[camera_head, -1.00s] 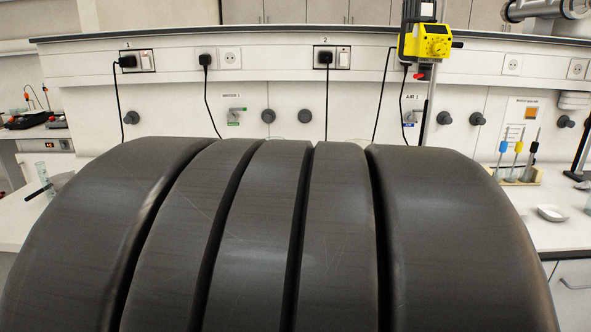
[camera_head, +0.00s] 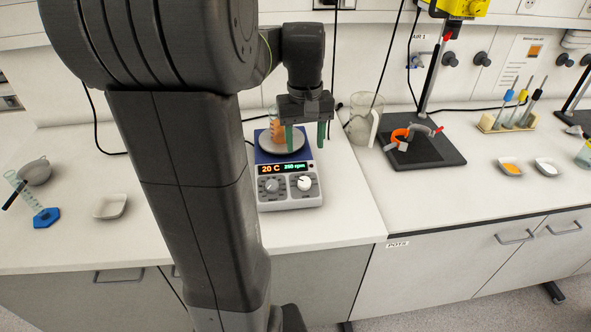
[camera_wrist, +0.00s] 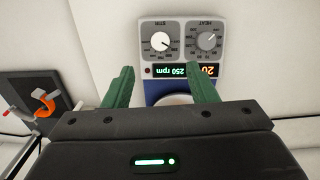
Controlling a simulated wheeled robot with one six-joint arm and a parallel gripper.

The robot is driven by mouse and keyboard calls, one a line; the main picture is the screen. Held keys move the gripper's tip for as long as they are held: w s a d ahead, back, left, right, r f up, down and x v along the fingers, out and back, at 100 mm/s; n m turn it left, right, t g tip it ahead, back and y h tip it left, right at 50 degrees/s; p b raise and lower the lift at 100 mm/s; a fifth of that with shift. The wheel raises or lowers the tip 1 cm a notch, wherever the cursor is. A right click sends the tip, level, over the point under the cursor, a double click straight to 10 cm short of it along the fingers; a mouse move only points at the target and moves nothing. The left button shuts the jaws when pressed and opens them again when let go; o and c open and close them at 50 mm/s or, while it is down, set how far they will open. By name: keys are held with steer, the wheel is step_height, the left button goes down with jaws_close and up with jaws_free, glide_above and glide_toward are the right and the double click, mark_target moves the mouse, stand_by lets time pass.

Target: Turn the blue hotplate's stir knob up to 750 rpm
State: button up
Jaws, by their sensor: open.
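The blue hotplate (camera_head: 259,157) stands on the left bench, its grey front panel towards me. Its display (camera_head: 285,168) reads 20 C and 250 rpm. The white stir knob (camera_head: 304,183) is at the panel's right; the grey heat knob (camera_head: 270,186) is at its left. In the inverted wrist view, the stir knob (camera_wrist: 161,42) is left of the heat knob (camera_wrist: 207,40). My gripper (camera_head: 305,142), with green fingers, is open and empty above the hotplate, apart from the knob. A beaker of orange liquid (camera_head: 276,128) on the plate is partly hidden by my gripper.
A glass jug (camera_head: 361,118) and a dark stand base (camera_head: 425,150) with an orange ring are to the right. A white dish (camera_head: 110,206) and a blue-footed cylinder (camera_head: 46,217) are at left. Bench in front of the hotplate is clear.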

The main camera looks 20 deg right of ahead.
mark_target(305, 182)
step_height(305, 182, down, 12)
steer(key=shift+d+f, duration=0.1)
stand_by(0.4)
steer(key=c, duration=1)
